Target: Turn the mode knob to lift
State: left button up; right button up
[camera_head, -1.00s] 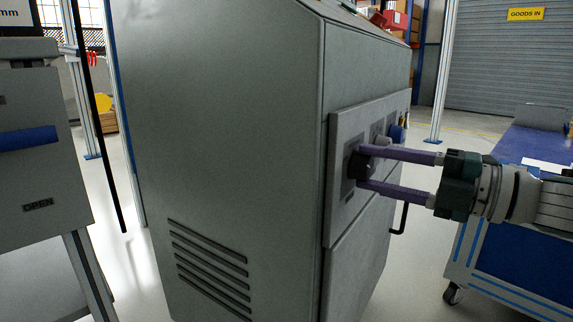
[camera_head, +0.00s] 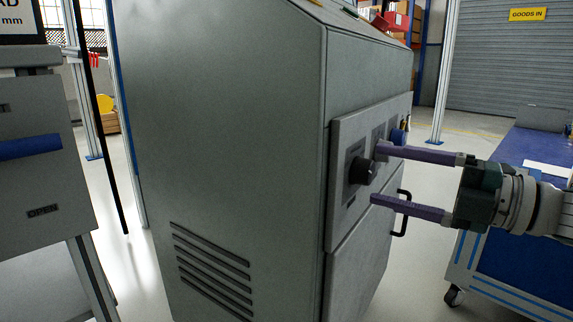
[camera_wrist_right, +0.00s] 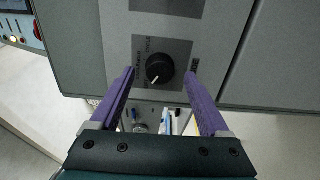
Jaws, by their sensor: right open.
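The mode knob (camera_head: 363,170) is a round black knob on a dark plate on the grey cabinet's front panel. In the right wrist view the knob (camera_wrist_right: 160,68) has a pale pointer mark toward its lower left; the lettering around it is too small to read surely. My right gripper (camera_head: 374,173) is open, with its two purple fingers pointing at the panel. In the right wrist view the fingertips (camera_wrist_right: 158,72) lie on either side of the knob, with gaps on both sides. In the head view the fingers stand off from the knob. My left gripper is not in view.
The grey cabinet (camera_head: 230,120) fills the middle. A blue round control (camera_head: 398,137) sits farther along the panel, and a black handle (camera_head: 402,215) is below. A blue-topped cart (camera_head: 500,265) stands at right. A grey unit marked OPEN (camera_head: 40,180) is at left.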

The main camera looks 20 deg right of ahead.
jog(key=p+v, duration=0.2)
jog(key=v, duration=0.6)
jog(key=shift+r, duration=0.15)
jog(key=a+r+m+h+p, duration=0.3)
jog(key=r+m+h+p, duration=0.35)
jog(key=p, duration=0.65)
jog(key=a+r+m+h+p, duration=0.3)
jog(key=r+m+p, duration=0.4)
jog(key=r+p, duration=0.5)
jog(key=s+a+r+m+g+p, duration=0.35)
jog(key=s+r+p, duration=0.25)
jog(key=r+p, duration=0.35)
jog(key=s+a+r+m+g+p, duration=0.35)
jog(key=s+r+p, duration=0.35)
jog(key=r+p, duration=0.3)
jog(key=s+a+r+m+g+p, duration=0.35)
jog(key=s+r+p, duration=0.35)
jog(key=p, duration=0.5)
notch_tip(320, 180, up, 34)
jog(key=w+n+p, duration=0.1)
jog(key=p, duration=3.2)
jog(key=shift+d+r+g+h+p, duration=0.2)
jog(key=shift+d+g+h+p, duration=0.1)
jog(key=shift+g+h+p, duration=0.05)
